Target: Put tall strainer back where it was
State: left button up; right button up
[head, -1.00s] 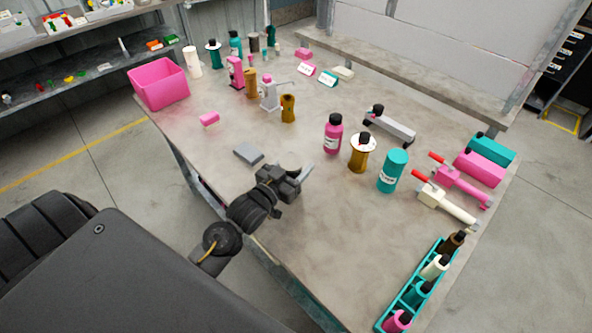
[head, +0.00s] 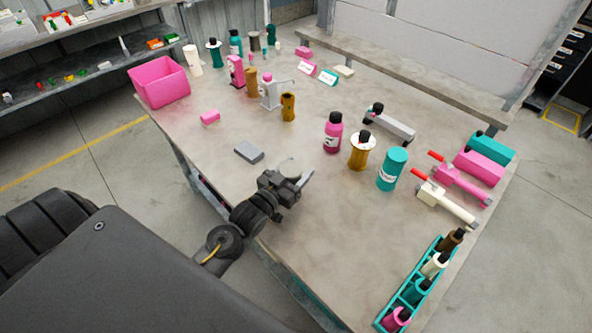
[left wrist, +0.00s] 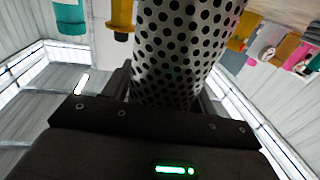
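The tall strainer is a silver cylinder with round dark holes, large in the left wrist view (left wrist: 180,45). It stands between the two fingers of my left gripper (left wrist: 168,95), which look closed on its sides. In the head view my left gripper (head: 298,182) is above the near edge of the table. A pale round end of the strainer (head: 290,167) shows at its fingers there; the rest of the strainer is hidden or hard to make out. The strainer's lower end cannot be seen, so I cannot tell whether it touches the table. My right gripper is not in view.
A pink bin (head: 160,82) stands at the far left. A pink bottle (head: 333,132), amber pump part (head: 359,152) and teal cylinder (head: 392,169) stand to the right. A teal rack (head: 409,285) is at lower right.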

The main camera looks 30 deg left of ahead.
pick_arm(q)
jog(key=o, duration=0.4)
jog(key=shift+s+d+f, duration=0.15)
jog(key=shift+s+f, duration=0.05)
jog(key=shift+f, duration=0.5)
jog(key=shift+c, duration=0.2)
jog(key=shift+r, duration=0.6)
jog(key=s+a+b, duration=0.1)
jog(key=s+b, duration=0.1)
jog(key=s, duration=0.9)
jog(key=shift+s+a+r, duration=0.2)
jog(key=shift+a+r, duration=0.1)
jog(key=shift+a, duration=0.1)
jog(key=shift+d, duration=0.1)
